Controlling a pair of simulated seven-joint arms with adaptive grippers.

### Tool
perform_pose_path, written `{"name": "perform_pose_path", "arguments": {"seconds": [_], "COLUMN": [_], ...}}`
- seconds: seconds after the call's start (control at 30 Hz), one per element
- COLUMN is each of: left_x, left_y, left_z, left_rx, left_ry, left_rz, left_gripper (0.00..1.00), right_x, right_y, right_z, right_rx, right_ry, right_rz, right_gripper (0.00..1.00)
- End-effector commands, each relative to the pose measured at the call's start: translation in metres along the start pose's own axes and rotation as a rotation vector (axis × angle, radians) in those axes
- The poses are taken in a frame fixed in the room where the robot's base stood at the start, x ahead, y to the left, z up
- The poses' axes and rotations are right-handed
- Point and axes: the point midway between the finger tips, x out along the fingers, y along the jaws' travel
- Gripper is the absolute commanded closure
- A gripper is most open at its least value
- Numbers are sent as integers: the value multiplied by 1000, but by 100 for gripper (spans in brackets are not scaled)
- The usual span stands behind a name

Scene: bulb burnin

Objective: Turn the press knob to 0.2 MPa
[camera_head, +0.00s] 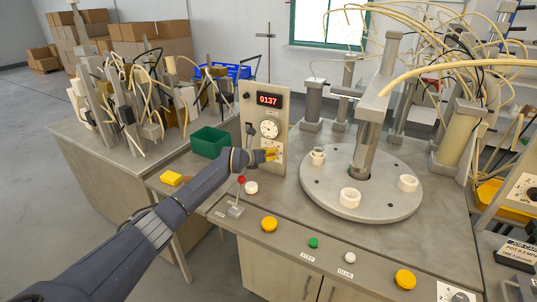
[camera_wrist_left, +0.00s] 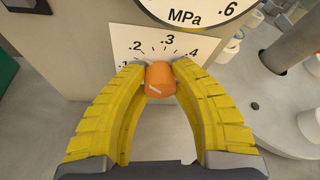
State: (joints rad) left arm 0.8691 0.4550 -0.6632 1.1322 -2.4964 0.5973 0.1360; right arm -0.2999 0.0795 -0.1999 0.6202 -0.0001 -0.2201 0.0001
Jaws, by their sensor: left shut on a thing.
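The orange press knob (camera_wrist_left: 160,79) sits on the panel below a printed scale (camera_wrist_left: 166,48) with .2, .3 and .4 readable. My left gripper (camera_wrist_left: 160,72) has its yellow fingers closed on both sides of the knob. A short white mark shows on the knob's lower left; which scale value it matches I cannot tell. In the head view my left gripper (camera_head: 271,154) is at the lower part of the control panel (camera_head: 279,107), and its fingers mostly hide the knob. Above it are a round gauge (camera_head: 269,129) and a red display (camera_head: 269,100) reading 0137. My right gripper is not in view.
A round grey table (camera_head: 331,198) with white cups stands right of the panel, under a vertical press column (camera_head: 367,145). A green bin (camera_head: 210,142) and a red-knobbed lever (camera_head: 239,192) are near my left arm. Several coloured buttons line the front edge.

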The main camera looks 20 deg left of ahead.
Motion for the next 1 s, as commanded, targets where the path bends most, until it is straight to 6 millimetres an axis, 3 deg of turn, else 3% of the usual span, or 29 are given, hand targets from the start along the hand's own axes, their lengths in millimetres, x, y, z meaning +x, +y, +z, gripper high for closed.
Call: {"name": "perform_pose_path", "arguments": {"seconds": [0.77, 0.8, 1.0], "left_x": [1, 1, 0], "left_y": [0, 0, 0], "left_z": [-3, -3, -2], "left_rx": [86, 86, 86], "left_ry": [6, 6, 3], "left_rz": [36, 36, 36], "left_gripper": [100, 69, 46], "right_x": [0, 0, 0], "right_y": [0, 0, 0], "right_z": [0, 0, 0], "right_rx": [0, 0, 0], "right_ry": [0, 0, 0], "right_rz": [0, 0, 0], "right_gripper": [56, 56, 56]}}
